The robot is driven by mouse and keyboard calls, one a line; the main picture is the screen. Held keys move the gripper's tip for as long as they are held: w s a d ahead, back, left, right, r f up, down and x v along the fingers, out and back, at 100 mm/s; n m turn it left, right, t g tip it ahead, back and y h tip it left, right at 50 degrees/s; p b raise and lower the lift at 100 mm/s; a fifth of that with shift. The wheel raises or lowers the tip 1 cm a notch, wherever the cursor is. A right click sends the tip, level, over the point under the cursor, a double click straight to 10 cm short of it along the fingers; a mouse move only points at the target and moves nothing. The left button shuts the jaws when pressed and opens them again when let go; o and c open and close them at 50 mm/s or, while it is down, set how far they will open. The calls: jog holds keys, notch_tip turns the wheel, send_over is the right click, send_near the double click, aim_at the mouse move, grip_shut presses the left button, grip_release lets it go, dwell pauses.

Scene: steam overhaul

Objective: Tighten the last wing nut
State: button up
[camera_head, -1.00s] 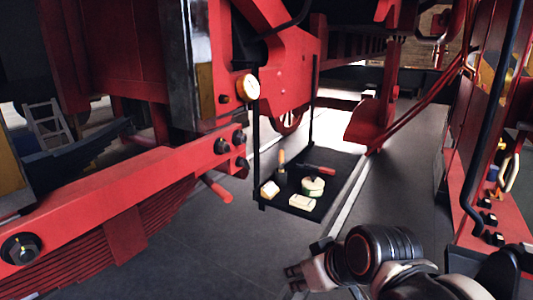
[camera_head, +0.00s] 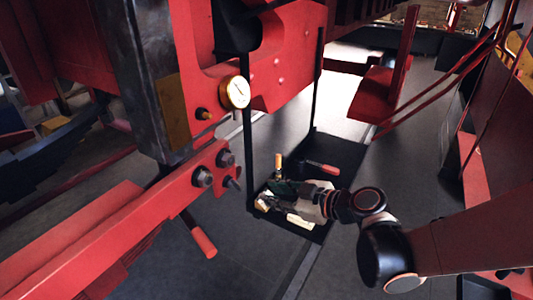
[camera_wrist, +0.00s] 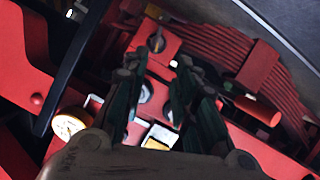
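Several dark fasteners sit on the red beam end below the gauge in the head view: a left one (camera_head: 203,177), an upper one (camera_head: 225,158) and a protruding one (camera_head: 231,183). I cannot tell which is a wing nut. My gripper (camera_head: 272,192) is right of them, above the black tray (camera_head: 312,235), and apart from them. In the wrist view the gripper (camera_wrist: 157,72) has its two dark fingers spread with nothing clearly held. A dark fastener (camera_wrist: 155,43) on a red plate shows beyond the fingertips.
A round gauge (camera_head: 235,92) is on the red frame above. A red handle (camera_head: 200,240) sticks out below the beam. The tray holds a red-handled tool (camera_head: 322,168), a yellow-handled tool (camera_head: 278,160) and pale boxes. Black uprights flank the tray.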

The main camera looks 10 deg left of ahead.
aim_at(239, 186)
jog(key=b+x, duration=0.2)
jog(key=x, duration=1.2)
jog(key=shift+w+r, duration=0.1)
jog(key=shift+r, duration=0.1)
grip_shut()
